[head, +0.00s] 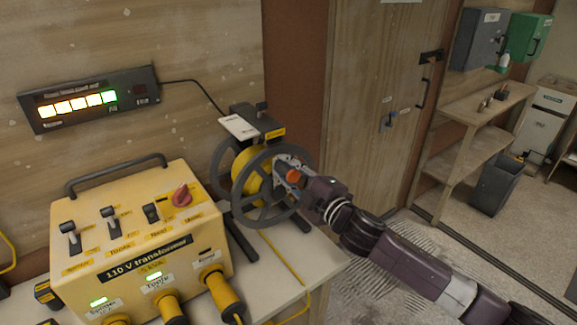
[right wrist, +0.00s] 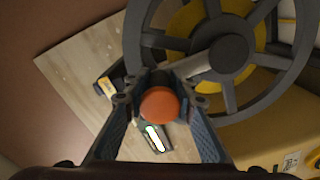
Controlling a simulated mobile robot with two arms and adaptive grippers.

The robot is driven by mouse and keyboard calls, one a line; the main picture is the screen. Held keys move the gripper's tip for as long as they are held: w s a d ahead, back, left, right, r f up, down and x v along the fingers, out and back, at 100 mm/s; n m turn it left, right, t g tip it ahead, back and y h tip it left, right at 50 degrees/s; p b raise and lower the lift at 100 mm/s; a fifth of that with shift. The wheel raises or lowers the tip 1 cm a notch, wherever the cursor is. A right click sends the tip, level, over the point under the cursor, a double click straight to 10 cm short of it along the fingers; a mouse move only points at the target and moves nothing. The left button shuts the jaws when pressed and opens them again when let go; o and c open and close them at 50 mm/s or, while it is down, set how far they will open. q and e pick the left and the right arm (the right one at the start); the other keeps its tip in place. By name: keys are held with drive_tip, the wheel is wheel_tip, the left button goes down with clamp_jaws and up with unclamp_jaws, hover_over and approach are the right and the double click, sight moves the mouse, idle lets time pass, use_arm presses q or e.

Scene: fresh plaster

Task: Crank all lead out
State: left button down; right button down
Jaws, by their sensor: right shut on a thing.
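The cable reel (head: 268,190) stands on the bench beside the yellow transformer, with grey spoked wheels and a yellow drum (head: 247,172) between them. The yellow lead (head: 283,257) runs from beneath the reel over the bench. An orange crank knob (head: 293,176) sits off-centre on the near wheel. My right gripper (head: 290,170) is at this knob with its fingers closed around it. In the right wrist view the knob (right wrist: 160,104) lies between the fingertips, and the wheel hub (right wrist: 229,54) is to the right. My left gripper is out of view.
The 110 V transformer (head: 140,250) with switches and plugged yellow connectors fills the bench's left. A wall panel (head: 90,99) shows several lit yellow-to-green lights and a dark one at right. A wooden door, shelves (head: 485,105) and a dark bin (head: 497,186) are at right.

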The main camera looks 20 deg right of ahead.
drive_tip(key=shift+f, duration=0.1)
drive_tip(key=c, duration=1.7)
unclamp_jaws()
drive_tip(key=shift+a, duration=0.1)
drive_tip(key=shift+c, duration=0.2)
drive_tip(key=shift+s, duration=0.15)
drive_tip(key=shift+s, duration=0.25)
drive_tip(key=v, duration=1.1)
drive_tip(key=shift+s, duration=0.2)
